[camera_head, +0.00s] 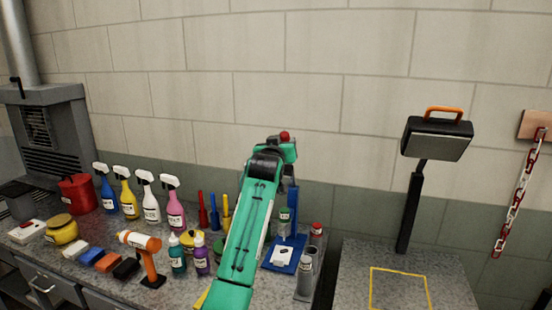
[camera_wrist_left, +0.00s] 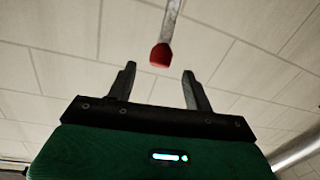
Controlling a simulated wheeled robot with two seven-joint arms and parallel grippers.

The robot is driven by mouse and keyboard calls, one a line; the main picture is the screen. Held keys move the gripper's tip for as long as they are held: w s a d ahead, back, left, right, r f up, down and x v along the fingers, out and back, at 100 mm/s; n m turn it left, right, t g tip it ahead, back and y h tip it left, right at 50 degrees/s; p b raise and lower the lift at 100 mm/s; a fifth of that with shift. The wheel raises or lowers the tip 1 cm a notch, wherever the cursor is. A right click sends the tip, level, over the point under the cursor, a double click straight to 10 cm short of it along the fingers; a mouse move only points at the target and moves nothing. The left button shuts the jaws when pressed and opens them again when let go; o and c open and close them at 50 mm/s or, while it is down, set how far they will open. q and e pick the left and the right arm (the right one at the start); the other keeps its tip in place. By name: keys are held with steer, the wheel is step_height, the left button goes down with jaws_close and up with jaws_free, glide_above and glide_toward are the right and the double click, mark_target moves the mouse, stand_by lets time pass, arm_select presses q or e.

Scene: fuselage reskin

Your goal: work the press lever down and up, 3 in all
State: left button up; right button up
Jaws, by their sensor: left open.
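The press lever shows in the left wrist view as a pale bar ending in a red knob (camera_wrist_left: 160,55). The knob lies in line with the gap between my left gripper's fingertips (camera_wrist_left: 158,69), slightly beyond them, and no contact shows. The left gripper is open. In the head view the red knob (camera_head: 285,136) sticks up at the far end of my green left arm, by the left gripper (camera_head: 288,150). A blue upright (camera_head: 292,194) and a blue base (camera_head: 275,264), seemingly the press, stand below, partly hidden by my arm. My right gripper is not in view.
Spray bottles (camera_head: 150,205), an orange-and-white tool (camera_head: 150,260) and several small items crowd the bench left of my arm. Cans (camera_head: 305,272) stand close right of the blue base. A dark lamp-like box (camera_head: 437,138) stands on a post above the right table (camera_head: 345,275).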

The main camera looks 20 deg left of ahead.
arm_select(q)
steer(key=s+b, duration=0.2)
steer(key=s, duration=0.5)
steer(key=shift+s+d, duration=0.2)
steer(key=shift+d, duration=0.05)
